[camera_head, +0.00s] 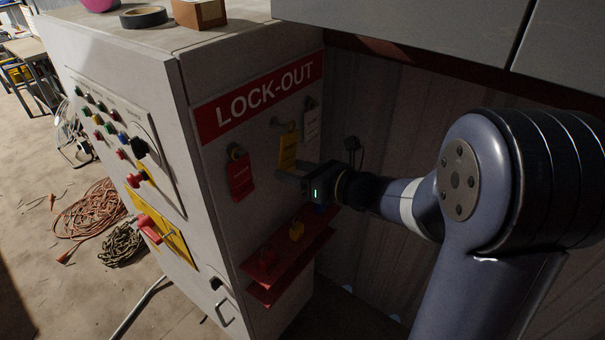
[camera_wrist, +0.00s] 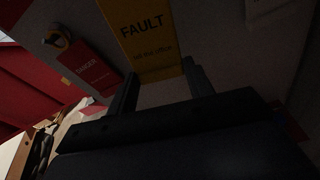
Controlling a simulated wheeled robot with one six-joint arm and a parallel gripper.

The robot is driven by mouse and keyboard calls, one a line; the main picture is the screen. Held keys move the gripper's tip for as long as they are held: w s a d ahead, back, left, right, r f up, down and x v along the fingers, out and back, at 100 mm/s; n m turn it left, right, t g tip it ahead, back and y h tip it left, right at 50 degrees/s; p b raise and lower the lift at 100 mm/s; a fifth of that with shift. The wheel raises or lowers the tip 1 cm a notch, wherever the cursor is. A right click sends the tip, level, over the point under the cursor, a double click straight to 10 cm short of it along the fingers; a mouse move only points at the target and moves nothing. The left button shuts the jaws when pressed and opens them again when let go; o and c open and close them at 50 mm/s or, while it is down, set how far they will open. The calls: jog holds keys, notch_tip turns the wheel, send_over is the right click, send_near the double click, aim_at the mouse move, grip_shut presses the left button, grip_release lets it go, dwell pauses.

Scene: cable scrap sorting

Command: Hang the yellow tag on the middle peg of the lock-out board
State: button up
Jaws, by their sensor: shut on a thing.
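The yellow tag (camera_head: 288,150) is upright in front of the lock-out board (camera_head: 213,165), just below the middle peg (camera_head: 284,126). My gripper (camera_head: 286,173) is shut on the tag's lower end, coming from the right. In the wrist view the tag (camera_wrist: 148,35) reads "FAULT" and its lower edge is between my two fingers (camera_wrist: 160,82). The tag's top is small and dark in the head view and cut off in the wrist view. I cannot tell whether its hole is around the peg.
A red tag (camera_head: 240,177) hangs on the left peg and a white tag (camera_head: 312,124) on the right peg, both close by. A panel with buttons (camera_head: 115,135) is at left.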

jog(key=shift+r+x, duration=0.2)
jog(key=shift+x, duration=1.05)
jog(key=shift+c, duration=0.6)
jog(key=shift+w+a+f+b, duration=0.5)
jog(key=shift+a+f+b, duration=0.05)
jog(key=shift+b, duration=0.15)
jog(key=o, duration=1)
jog(key=b+v, duration=0.1)
jog(key=v, duration=1)
jog(key=shift+w+a, duration=0.1)
jog(key=shift+a, duration=0.05)
